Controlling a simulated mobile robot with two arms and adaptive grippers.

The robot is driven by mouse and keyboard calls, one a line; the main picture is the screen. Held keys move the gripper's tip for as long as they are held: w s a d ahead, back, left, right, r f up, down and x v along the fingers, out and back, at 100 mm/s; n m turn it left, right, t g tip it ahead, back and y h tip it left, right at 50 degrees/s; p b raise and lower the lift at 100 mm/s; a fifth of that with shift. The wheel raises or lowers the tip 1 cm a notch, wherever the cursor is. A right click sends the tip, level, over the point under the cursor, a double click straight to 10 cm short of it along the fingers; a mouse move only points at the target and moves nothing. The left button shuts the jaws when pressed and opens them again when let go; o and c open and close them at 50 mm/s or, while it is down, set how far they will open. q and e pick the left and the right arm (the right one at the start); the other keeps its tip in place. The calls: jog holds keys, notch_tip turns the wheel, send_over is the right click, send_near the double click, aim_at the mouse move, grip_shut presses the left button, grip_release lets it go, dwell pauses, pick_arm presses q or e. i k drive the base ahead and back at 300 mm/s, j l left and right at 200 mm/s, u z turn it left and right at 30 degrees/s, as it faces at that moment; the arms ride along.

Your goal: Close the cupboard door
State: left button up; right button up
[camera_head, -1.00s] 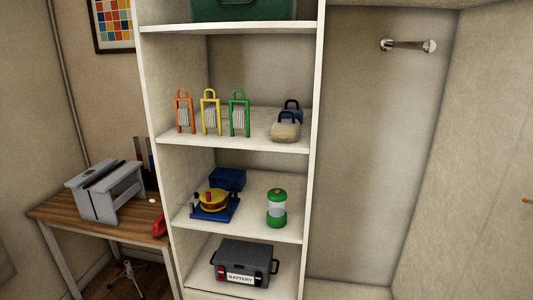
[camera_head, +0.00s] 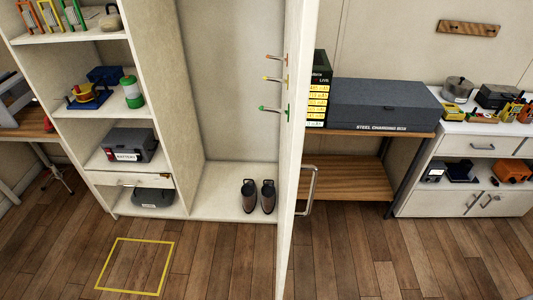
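The cupboard door (camera_head: 296,210) stands open. It is seen nearly edge-on as a tall pale panel near the middle of the head view. A metal bar handle (camera_head: 312,190) is on its right-hand face. Several small coloured hooks (camera_head: 272,109) stick out from its left-hand face. The cupboard (camera_head: 170,120) is behind it, with shelves on the left and a tall open compartment beside them. A pair of dark boots (camera_head: 259,196) stands on the compartment floor. Neither of my grippers shows in the view.
A yellow square outline (camera_head: 137,266) marks the wooden floor in front of the shelves. A bench with a grey charging box (camera_head: 380,106) stands right of the door, then a white cabinet (camera_head: 460,180). The floor in front looks clear.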

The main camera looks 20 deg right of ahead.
aim_at(302, 14)
jog(key=i+l, duration=0.1)
jog(key=l, duration=0.3)
jog(key=i+l, duration=0.15)
jog(key=l, duration=0.2)
jog(key=i+l+z, duration=0.1)
jog(key=l, duration=0.3)
